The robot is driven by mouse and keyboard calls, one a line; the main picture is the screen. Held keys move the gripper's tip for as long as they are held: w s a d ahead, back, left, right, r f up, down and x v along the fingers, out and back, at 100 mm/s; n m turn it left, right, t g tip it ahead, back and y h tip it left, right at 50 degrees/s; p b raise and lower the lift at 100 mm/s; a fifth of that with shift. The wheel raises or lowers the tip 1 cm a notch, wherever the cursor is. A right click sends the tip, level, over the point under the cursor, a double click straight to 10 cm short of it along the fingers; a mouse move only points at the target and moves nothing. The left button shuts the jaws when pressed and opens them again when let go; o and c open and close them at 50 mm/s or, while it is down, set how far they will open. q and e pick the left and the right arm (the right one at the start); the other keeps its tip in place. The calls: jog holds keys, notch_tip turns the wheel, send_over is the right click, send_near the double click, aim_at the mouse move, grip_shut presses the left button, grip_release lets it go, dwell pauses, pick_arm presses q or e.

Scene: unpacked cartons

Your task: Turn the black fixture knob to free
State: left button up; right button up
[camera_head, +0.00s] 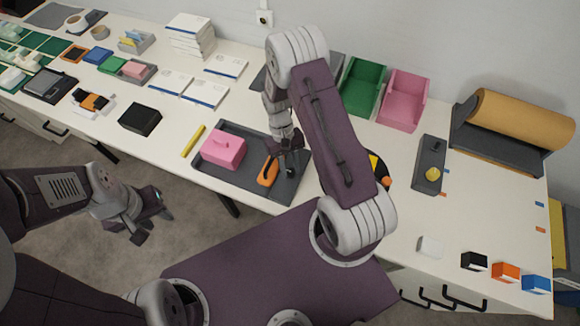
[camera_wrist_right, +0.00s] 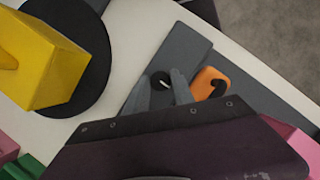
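The black fixture knob (camera_wrist_right: 161,80), with a white mark on its face, shows in the right wrist view on a dark grey plate. My right gripper (camera_wrist_right: 161,77) has its two grey fingers apart, one on each side of the knob. I cannot tell whether they touch it. In the head view the knob (camera_head: 290,172) is at the right part of the grey fixture tray (camera_head: 243,183), just below my right gripper (camera_head: 287,155). My left gripper (camera_head: 156,224) is open and empty, off the table's front edge.
A pink block (camera_head: 222,149) and an orange handle (camera_head: 268,172) are on the fixture tray. A yellow stick (camera_head: 193,140) lies left of it. A yellow block (camera_wrist_right: 38,60) on a black disc is close by in the wrist view. Green (camera_head: 363,86) and pink (camera_head: 402,100) bins stand behind.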

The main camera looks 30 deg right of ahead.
jog(key=o, duration=0.3)
jog(key=v, duration=0.9)
jog(key=shift+b, duration=0.4)
